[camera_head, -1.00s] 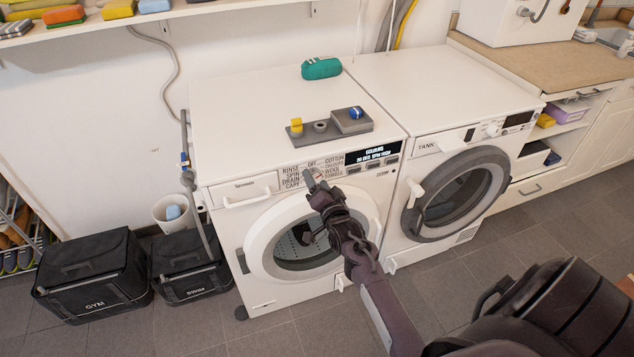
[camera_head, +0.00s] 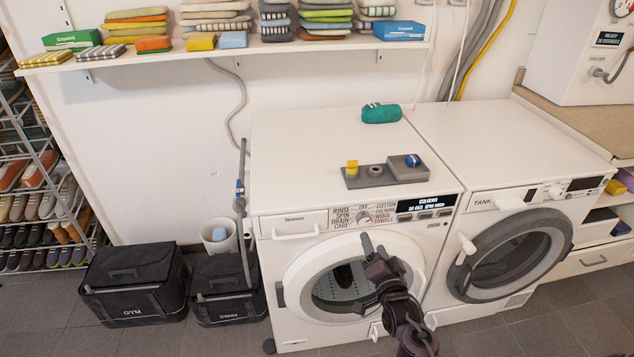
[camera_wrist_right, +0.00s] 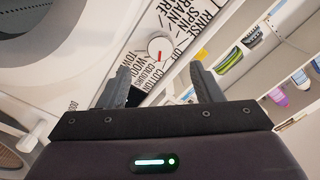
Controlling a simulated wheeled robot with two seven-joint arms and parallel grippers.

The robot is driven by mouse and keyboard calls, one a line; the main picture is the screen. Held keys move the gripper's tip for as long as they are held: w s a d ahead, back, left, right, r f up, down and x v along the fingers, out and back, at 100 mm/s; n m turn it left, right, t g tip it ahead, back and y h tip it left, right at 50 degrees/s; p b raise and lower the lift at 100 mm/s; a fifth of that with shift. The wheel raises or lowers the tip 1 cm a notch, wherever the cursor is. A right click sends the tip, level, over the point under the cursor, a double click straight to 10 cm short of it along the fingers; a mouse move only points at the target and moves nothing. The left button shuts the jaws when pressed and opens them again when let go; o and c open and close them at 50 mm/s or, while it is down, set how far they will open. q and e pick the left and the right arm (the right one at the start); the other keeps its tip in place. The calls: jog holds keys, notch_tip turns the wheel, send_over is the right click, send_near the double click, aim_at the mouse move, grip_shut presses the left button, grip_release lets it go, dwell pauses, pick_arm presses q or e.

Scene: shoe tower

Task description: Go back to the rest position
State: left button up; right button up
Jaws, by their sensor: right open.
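My right gripper (camera_head: 373,243) is in front of the left washing machine (camera_head: 290,170), below its program dial (camera_head: 363,217). My left gripper is not in view.
A second machine (camera_head: 500,150) stands to the right. On top are a grey tray (camera_head: 362,180) with small items and a green pouch (camera_head: 381,113). A shelf (camera_head: 240,50) of folded cloths hangs above. Black GYM (camera_head: 135,285) and SWIM (camera_head: 228,290) bags and a shoe rack (camera_head: 45,200) are left.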

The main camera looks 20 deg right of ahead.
jog(key=s+a+f+n+g+y, duration=0.1)
jog(key=s+a+f+n+g, duration=0.2)
jog(key=f, duration=0.6)
jog(key=s+a+f+n+g+y+p, duration=0.15)
jog(key=s+a+f, duration=0.35)
jog(key=f, duration=0.5)
jog(key=s+a+f+n+g+y+b, duration=0.1)
jog(key=s+a+f+n+g, duration=0.25)
jog(key=f, duration=0.55)
jog(key=s+f+n+g, duration=0.2)
jog(key=s+f, duration=0.3)
jog(key=s, duration=0.6)
jog(key=s+a+f+n+g+p, duration=0.1)
jog(key=s+f, duration=0.4)
jog(key=s, duration=0.5)
jog(key=s+a+f+n+g, duration=0.1)
jog(key=s+f+n+g, duration=0.3)
jog(key=s, duration=0.7)
jog(key=shift+s+f+g, duration=0.35)
jog(key=shift+f+g, duration=0.45)
jog(key=shift+f, duration=0.15)
jog(key=shift+w+y, duration=0.1)
jog(key=shift+y, duration=0.15)
jog(key=shift+c, duration=0.5)
